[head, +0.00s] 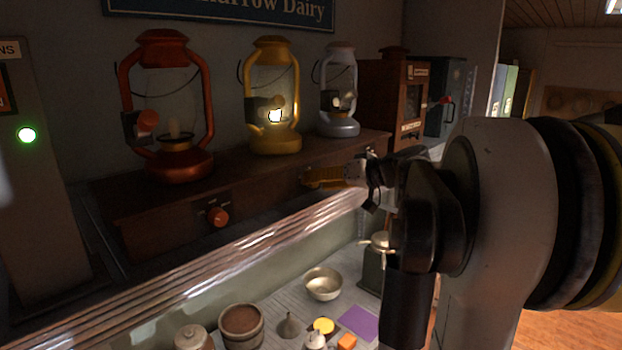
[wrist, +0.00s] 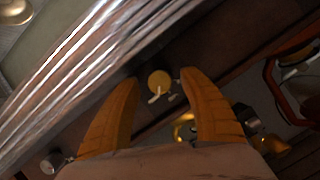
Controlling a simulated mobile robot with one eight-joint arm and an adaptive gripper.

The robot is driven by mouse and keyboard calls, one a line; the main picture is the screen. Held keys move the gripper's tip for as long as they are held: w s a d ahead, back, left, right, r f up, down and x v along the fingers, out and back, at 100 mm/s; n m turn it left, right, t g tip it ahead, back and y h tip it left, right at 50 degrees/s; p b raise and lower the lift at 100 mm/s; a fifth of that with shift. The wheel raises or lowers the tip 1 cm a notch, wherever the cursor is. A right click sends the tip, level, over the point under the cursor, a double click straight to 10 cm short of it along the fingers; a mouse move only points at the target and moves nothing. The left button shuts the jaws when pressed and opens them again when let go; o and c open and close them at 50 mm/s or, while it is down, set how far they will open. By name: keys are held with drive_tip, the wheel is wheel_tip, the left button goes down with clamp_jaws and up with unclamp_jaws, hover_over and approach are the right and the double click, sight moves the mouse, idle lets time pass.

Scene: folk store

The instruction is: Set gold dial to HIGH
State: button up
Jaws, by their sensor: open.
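The gold dial (wrist: 159,82) is on the front of the dark wooden base below the gold lantern (head: 273,100), which is lit. In the wrist view it has a pale pointer slanting to the lower left. My gripper (wrist: 160,77) is open, its two orange fingers on either side of the dial with a visible gap at each side. In the head view my gripper (head: 328,178) is at the base's front and largely hides the dial. The HIGH mark cannot be read.
A red lantern (head: 170,110) with a red dial (head: 218,216) stands left, and a silver lantern (head: 338,95) right. A silver knob (wrist: 52,160) shows in the wrist view.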

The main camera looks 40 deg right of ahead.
drive_tip(key=shift+w+a+f, duration=0.1)
drive_tip(key=shift+w+f, duration=0.05)
drive_tip(key=shift+w, duration=0.3)
clamp_jaws()
drive_tip(key=shift+s, duration=0.1)
